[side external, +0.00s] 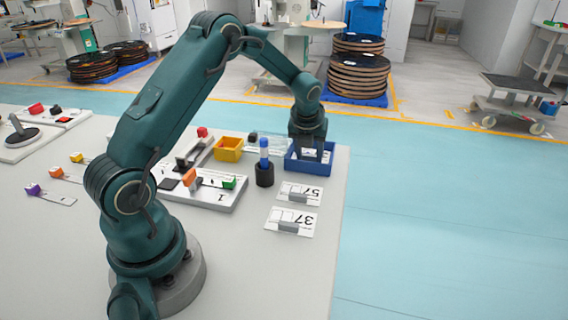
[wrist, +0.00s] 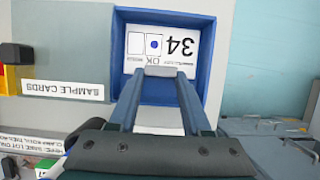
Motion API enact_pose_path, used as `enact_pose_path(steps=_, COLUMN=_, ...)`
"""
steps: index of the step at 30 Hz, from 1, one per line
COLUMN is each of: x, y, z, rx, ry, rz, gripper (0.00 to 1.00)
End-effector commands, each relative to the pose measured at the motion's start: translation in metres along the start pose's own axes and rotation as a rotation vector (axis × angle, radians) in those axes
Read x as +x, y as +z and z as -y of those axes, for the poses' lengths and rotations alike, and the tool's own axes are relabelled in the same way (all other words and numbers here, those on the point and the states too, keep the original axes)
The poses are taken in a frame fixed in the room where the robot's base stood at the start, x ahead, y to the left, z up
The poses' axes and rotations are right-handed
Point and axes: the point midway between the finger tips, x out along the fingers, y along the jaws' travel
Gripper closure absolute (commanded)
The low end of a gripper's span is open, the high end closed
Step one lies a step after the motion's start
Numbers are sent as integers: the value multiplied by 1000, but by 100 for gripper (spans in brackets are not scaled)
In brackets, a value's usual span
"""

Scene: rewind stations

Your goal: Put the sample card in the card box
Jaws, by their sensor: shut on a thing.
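The sample card (wrist: 165,42) is white, marked 34 and OK, with a blue dot. It has a small grey grip block (wrist: 160,71) on it. My gripper (wrist: 159,78) is shut on this block. The blue card box (side external: 308,169) stands near the table's far right corner, and my gripper (side external: 316,154) is down at it. In the wrist view, the card lies within the walls of the blue box (wrist: 206,60). I cannot tell whether it touches the floor of the box. Part of the card is hidden behind my fingers.
Two more cards, 57 (side external: 299,194) and 37 (side external: 292,222), lie on the table in front of the box. A dark cup (side external: 264,178) with a blue marker and a yellow bin (side external: 228,150) stand to its left. A SAMPLE CARDS label (wrist: 62,90) is beside the box.

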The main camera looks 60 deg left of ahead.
Motion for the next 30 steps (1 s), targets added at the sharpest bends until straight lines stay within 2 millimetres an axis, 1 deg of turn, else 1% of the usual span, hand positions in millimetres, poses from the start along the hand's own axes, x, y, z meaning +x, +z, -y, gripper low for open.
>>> enact_pose_path(steps=3, x=3, y=-1, z=0, rx=0, ry=0, rz=0, gripper=100)
enact_pose_path(steps=4, x=3, y=-1, z=0, rx=0, ry=0, rz=0, gripper=48)
enact_pose_path(steps=5, x=3, y=-1, z=0, rx=0, ry=0, rz=0, gripper=36)
enact_pose_path(steps=6, x=3, y=-1, z=0, rx=0, ry=0, rz=0, gripper=22)
enact_pose_path(steps=16, x=2, y=0, z=0, rx=0, ry=0, rz=1, gripper=22)
enact_pose_path(steps=20, x=-7, y=1, z=0, rx=0, ry=-1, rz=2, gripper=22)
enact_pose_path(steps=23, x=-20, y=2, z=0, rx=0, ry=-1, rz=4, gripper=22)
enact_pose_path(steps=30, x=-68, y=1, z=0, rx=1, ry=-3, rz=5, gripper=22)
